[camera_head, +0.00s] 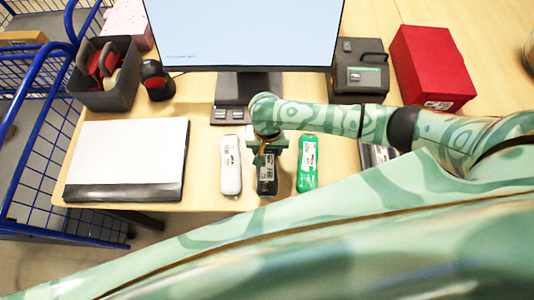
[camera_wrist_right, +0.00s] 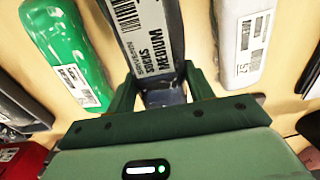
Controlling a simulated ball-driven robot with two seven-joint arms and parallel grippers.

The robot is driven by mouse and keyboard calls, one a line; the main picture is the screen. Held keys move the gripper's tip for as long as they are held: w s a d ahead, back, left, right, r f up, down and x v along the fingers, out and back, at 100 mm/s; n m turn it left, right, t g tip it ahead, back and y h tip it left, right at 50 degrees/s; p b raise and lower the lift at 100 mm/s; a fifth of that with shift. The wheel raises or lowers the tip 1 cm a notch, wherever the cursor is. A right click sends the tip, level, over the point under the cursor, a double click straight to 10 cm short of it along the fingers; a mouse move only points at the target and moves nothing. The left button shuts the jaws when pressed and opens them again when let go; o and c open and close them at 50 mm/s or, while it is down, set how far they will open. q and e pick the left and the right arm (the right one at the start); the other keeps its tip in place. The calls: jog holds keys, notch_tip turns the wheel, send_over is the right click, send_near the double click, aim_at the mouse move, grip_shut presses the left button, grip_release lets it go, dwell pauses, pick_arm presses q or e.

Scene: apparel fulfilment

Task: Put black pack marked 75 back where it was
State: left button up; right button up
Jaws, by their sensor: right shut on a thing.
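The black pack (camera_head: 267,186) lies between a white pack (camera_head: 230,165) and a green pack (camera_head: 307,163) near the front edge of the table. In the right wrist view the black pack (camera_wrist_right: 150,35) shows a white label reading "SOCKS MEDIUM"; I cannot read a 75 on it. My right gripper (camera_head: 266,152) is over its far end. Its fingers (camera_wrist_right: 160,92) are shut on the pack, one on each side. I cannot tell whether the pack touches the table. My left gripper is not in view.
A dark pack (camera_head: 374,154) is partly hidden under my right arm. A laptop-like white board (camera_head: 128,150) lies left, a grey bin (camera_head: 108,92) behind it. A monitor (camera_head: 240,30), black printer (camera_head: 359,72) and red box (camera_head: 432,66) stand behind. Blue wire carts (camera_head: 40,130) are left.

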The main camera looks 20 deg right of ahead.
aim_at(267, 153)
jog(key=f+b, duration=0.1)
jog(key=f, duration=0.1)
jog(key=f+b, duration=0.1)
jog(key=f, duration=0.1)
jog(key=shift+w+d+b, duration=0.15)
jog(key=shift+w+b, duration=0.2)
jog(key=shift+r, duration=0.1)
jog(key=o, duration=1)
notch_tip(267, 153, up, 12)
jog(key=p, duration=0.7)
